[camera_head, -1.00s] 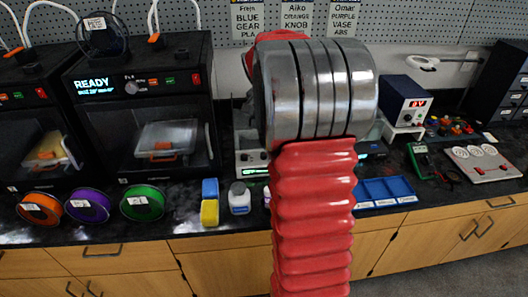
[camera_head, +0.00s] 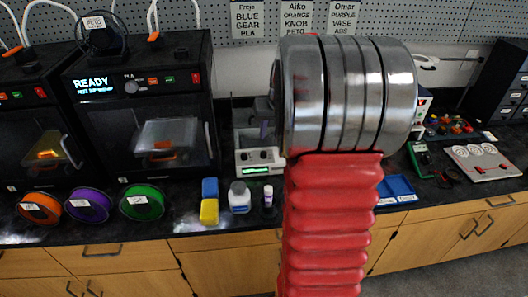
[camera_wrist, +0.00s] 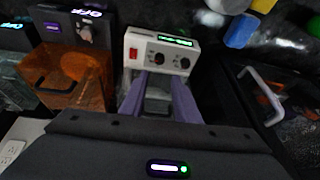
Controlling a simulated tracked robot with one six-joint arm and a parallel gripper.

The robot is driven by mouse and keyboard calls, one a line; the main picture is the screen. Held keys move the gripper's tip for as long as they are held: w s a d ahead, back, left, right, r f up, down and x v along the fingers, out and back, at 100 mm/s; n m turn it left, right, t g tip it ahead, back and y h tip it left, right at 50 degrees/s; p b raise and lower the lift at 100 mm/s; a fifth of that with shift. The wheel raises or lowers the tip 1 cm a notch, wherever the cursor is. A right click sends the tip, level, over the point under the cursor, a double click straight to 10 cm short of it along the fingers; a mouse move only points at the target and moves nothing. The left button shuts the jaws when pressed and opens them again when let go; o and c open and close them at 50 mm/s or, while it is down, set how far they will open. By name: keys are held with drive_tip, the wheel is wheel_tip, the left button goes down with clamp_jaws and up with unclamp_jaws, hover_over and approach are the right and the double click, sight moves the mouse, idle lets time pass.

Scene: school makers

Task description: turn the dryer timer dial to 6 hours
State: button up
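In the wrist view, a box with a clear orange front (camera_wrist: 80,80) stands at the left, under a dark panel (camera_wrist: 82,27) with a lit display that seems to read OFF. It looks like a dryer. A small round dial (camera_wrist: 85,29) seems to sit on that panel, too blurred to read its setting. My gripper (camera_wrist: 159,77) has two purple fingers, spread apart and empty. They point at the white unit with a red switch and two knobs (camera_wrist: 162,52), to the right of the orange box.
A second similar unit with a teal front (camera_wrist: 15,80) is at the wrist view's left edge. In the head view, 3D printers (camera_head: 135,120) and filament spools (camera_head: 88,206) fill the left. Bottles (camera_head: 239,197) stand by the white unit (camera_head: 258,160). A blue tray (camera_head: 396,190) lies right of my arm.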

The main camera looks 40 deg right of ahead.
sight(263, 153)
drive_tip(key=shift+n, duration=0.4)
drive_tip(key=x, duration=1.3)
drive_tip(key=shift+w+d+f, duration=0.1)
drive_tip(key=shift+w+f, duration=0.15)
drive_tip(key=shift+f, duration=0.1)
clamp_jaws()
